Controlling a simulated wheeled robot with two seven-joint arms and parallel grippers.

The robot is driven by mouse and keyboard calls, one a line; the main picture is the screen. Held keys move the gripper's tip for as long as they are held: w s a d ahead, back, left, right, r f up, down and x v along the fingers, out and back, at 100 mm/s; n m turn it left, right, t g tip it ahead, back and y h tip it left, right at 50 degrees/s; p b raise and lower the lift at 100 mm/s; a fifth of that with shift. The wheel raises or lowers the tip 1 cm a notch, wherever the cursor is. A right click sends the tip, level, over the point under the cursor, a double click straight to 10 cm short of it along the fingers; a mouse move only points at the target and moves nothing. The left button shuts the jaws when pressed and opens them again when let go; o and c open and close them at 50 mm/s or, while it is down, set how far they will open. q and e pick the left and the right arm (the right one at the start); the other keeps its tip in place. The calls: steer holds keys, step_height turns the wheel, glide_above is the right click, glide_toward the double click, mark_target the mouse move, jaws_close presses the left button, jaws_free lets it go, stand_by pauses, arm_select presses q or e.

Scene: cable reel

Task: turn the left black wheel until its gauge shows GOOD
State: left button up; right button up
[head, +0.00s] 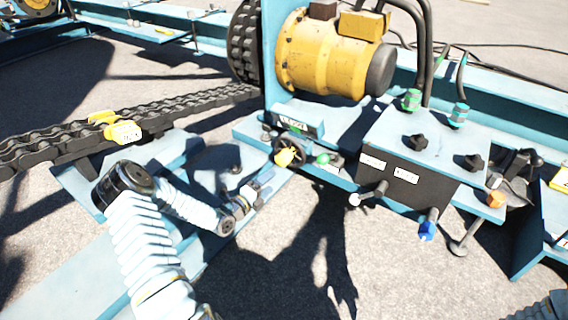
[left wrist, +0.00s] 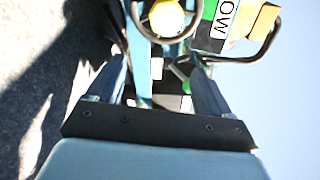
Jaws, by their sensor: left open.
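The left black wheel (head: 287,152) is a small dark ring with a yellow hub, mounted low on the blue frame below the yellow motor. In the left wrist view the wheel (left wrist: 165,38) is at the top, partly cut off. Its gauge (head: 298,122) is a box just above it in the head view; its text is too small to read there. In the left wrist view the gauge (left wrist: 226,20) shows a green band and the letters "OW", the rest cut off. My left gripper (head: 267,176) is open just short of the wheel; its fingers (left wrist: 160,60) are apart with nothing held. My right gripper is out of view.
Right of the wheel stands a blue-topped control box (head: 410,150) with black knobs and protruding handles. A green-tipped lever (head: 322,159) sits close to the wheel. A heavy chain (head: 60,140) runs at left. Open pavement (head: 290,270) lies in front.

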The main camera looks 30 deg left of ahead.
mark_target(280, 162)
arm_select(q)
steer(key=shift+n+t+y, duration=0.3)
steer(key=shift+n+y, duration=0.5)
steer(key=w+b, duration=0.1)
steer(key=w, duration=0.3)
steer(key=w+a, duration=0.1)
steer(key=w, duration=0.4)
steer(key=w+b, duration=0.1)
steer(key=w, duration=0.3)
steer(key=shift+w+a+r+b, duration=0.2)
steer(key=shift+w+a+b, duration=0.1)
steer(key=shift+a+b, duration=0.05)
steer(key=c, duration=1.4)
steer(key=shift+r+m+p, duration=0.15)
steer(key=shift+m+p, duration=1)
steer(key=shift+m, duration=0.35)
steer(key=shift+c, duration=0.2)
steer(key=m+p, duration=0.1)
steer(key=m, duration=0.2)
steer(key=shift+m+p, duration=0.55)
steer(key=shift+m, duration=0.55)
steer(key=shift+f, duration=0.2)
